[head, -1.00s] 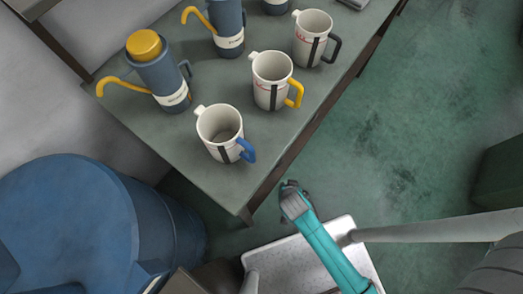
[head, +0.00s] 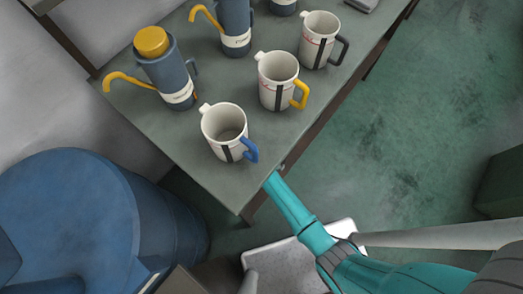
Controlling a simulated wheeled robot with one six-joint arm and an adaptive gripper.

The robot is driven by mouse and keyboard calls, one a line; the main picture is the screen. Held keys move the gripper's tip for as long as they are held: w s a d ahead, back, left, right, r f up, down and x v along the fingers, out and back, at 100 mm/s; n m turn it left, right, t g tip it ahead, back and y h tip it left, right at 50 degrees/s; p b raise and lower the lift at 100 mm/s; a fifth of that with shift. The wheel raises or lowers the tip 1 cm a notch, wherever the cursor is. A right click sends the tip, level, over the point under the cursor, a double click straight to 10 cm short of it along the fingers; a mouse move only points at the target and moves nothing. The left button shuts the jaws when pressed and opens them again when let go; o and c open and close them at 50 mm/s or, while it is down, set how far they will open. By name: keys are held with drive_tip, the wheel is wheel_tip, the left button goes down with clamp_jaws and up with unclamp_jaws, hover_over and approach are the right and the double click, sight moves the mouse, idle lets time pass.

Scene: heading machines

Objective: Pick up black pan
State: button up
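No thing that is plainly a black pan shows. The nearest match is a white mug-like vessel with a black handle (head: 318,36), upright on the table at the top. A white vessel with a yellow handle (head: 277,82) and one with a blue handle (head: 225,130) stand nearer along the same edge. My teal arm reaches in from the lower right, and its far end meets the table's edge in the picture. I cannot make out my gripper there. No vessel is held in view.
The grey-green table (head: 180,135) also bears blue jugs, one with a yellow lid (head: 165,65). A large blue drum (head: 80,225) stands at the lower left. A pale tray-like surface (head: 290,262) lies below my arm. Green floor (head: 420,130) is open at the right.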

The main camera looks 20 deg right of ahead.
drive_tip(key=shift+x, duration=3.45)
drive_tip(key=shift+w+a, duration=0.1)
drive_tip(key=shift+w, duration=0.1)
clamp_jaws()
